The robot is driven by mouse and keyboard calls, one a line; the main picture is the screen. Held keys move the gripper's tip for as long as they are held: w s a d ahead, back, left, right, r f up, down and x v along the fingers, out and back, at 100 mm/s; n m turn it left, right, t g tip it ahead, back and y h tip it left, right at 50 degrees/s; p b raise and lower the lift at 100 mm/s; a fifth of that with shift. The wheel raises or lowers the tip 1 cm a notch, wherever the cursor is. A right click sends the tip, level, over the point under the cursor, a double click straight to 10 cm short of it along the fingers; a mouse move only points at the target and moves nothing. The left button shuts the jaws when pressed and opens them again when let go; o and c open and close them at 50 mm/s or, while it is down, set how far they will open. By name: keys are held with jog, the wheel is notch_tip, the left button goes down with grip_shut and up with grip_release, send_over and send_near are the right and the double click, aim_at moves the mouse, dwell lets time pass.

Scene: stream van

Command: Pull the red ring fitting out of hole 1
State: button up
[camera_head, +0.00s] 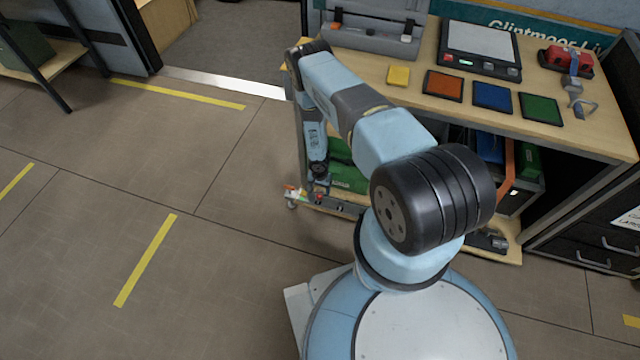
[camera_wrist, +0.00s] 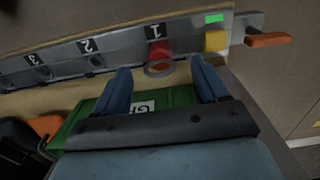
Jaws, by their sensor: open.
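The red ring fitting (camera_wrist: 158,50) sits in the grey strip at the label 1 (camera_wrist: 157,31) in the wrist view, with a grey ring at its near end. My gripper (camera_wrist: 160,67) is open, with one blue finger to the left of the fitting and one to the right. The ring appears in the gap near the fingertips, with room on both sides and no visible contact. The hole itself is hidden by the fitting. In the head view my gripper (camera_head: 318,187) is low beside the bench's lower shelf, small and partly hidden.
Labels 2 (camera_wrist: 87,45) and 3 (camera_wrist: 37,59) mark other places on the strip. A yellow block (camera_wrist: 215,41) and an orange-ended lever (camera_wrist: 268,39) are close to the right finger. A green box (camera_wrist: 82,118) lies behind the fingers. Open floor (camera_head: 220,160) lies left of the bench.

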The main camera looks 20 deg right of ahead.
aim_at(320, 194)
jog(key=shift+f, duration=2.2)
jog(key=c, duration=1.2)
jog(key=shift+c, duration=0.2)
jog(key=shift+r, duration=1.65)
jog(key=shift+r, duration=1.4)
